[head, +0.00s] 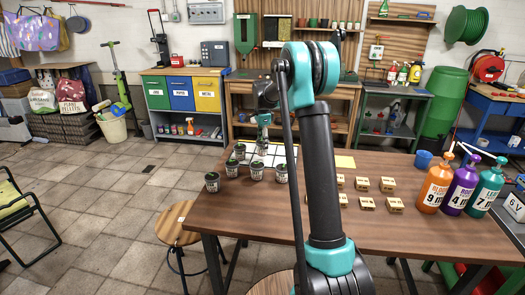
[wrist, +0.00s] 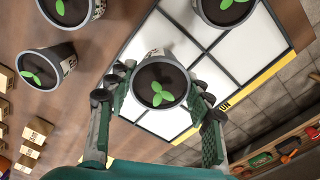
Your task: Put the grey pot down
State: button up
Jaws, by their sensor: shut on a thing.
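The grey pot (wrist: 160,88) holds dark soil and a green seedling. My gripper (wrist: 162,98) is shut on it, with one finger on each side, in the wrist view. The pot is over a white board (wrist: 168,36) with dark grid lines and a yellow edge strip. I cannot tell whether its base touches the board. In the head view my gripper (head: 263,122) is over the far left part of the table, and my arm hides part of the board. Similar seedling pots stand nearby, one on the board (wrist: 226,9) and others on the wood (wrist: 48,66).
A round stool (head: 176,222) stands at the table's left front.

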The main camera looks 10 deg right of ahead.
aim_at(262, 142)
jog(key=shift+f, duration=1.65)
jog(key=shift+f, duration=0.1)
jog(key=o, duration=1.2)
jog(key=shift+o, duration=0.2)
notch_tip(262, 142, up, 12)
jog(key=shift+r, duration=0.15)
